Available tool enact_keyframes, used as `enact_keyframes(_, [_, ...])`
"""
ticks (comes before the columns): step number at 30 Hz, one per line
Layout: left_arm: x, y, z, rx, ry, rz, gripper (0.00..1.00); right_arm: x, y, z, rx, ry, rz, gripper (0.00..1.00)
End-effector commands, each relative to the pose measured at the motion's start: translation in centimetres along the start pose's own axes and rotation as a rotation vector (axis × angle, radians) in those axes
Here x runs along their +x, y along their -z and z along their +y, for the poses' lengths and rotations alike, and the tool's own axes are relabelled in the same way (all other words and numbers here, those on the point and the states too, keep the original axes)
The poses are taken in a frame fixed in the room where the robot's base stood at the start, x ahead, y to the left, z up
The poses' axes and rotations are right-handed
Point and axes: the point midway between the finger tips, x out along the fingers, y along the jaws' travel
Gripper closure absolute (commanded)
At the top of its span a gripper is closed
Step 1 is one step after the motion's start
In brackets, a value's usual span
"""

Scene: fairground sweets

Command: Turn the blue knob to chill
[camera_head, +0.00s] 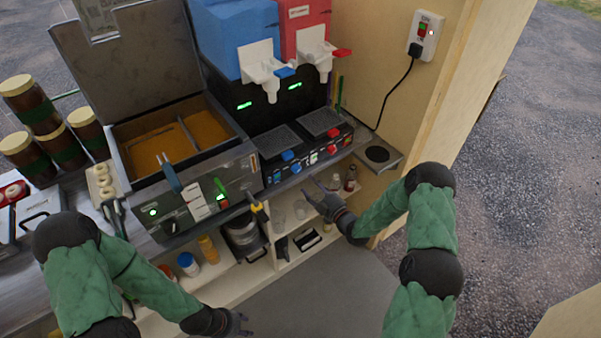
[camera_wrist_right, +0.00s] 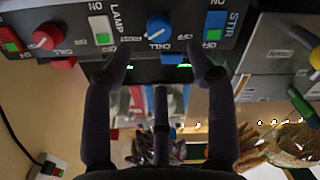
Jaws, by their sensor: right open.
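The blue knob (camera_head: 296,168) is on the front panel of the slush machine (camera_head: 312,148). In the right wrist view the blue knob (camera_wrist_right: 158,26) has a white pointer mark slanting down-left, with the word CHILL printed just below it. My right gripper (camera_head: 322,187) is below and in front of the panel. Its fingers are spread and empty in the right wrist view (camera_wrist_right: 162,62), with the knob ahead of the gap between the tips and no visible contact. My left gripper (camera_head: 240,325) is low at the bottom, away from the machine; its finger opening is unclear.
A LAMP switch (camera_wrist_right: 101,29) and a STIR switch (camera_wrist_right: 214,26) flank the knob, and a red knob (camera_wrist_right: 45,36) is further left. A fryer (camera_head: 205,185) stands to the left in the head view. Shelves with jars (camera_head: 208,248) are below the counter.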

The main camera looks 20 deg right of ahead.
Motion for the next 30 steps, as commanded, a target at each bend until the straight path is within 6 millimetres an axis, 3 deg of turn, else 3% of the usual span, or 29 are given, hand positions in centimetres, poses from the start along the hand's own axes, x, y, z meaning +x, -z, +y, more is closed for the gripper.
enact_keyframes(6, [0.5,0.0,-0.2,0.000,0.000,0.000,0.60,4.1,-0.1,-0.1,-0.001,0.001,0.001,0.43])
enact_keyframes(12, [0.7,0.0,-0.2,0.000,0.000,0.000,0.60,6.7,-0.1,-0.1,0.001,0.001,0.000,0.43])
enact_keyframes(26, [0.8,0.0,-0.3,0.000,0.000,0.000,0.60,7.8,0.0,0.0,0.002,0.001,-0.002,0.43])
enact_keyframes(30, [0.8,0.1,-0.3,0.000,0.000,0.000,0.60,7.8,0.0,-0.1,0.002,0.001,-0.002,0.80])
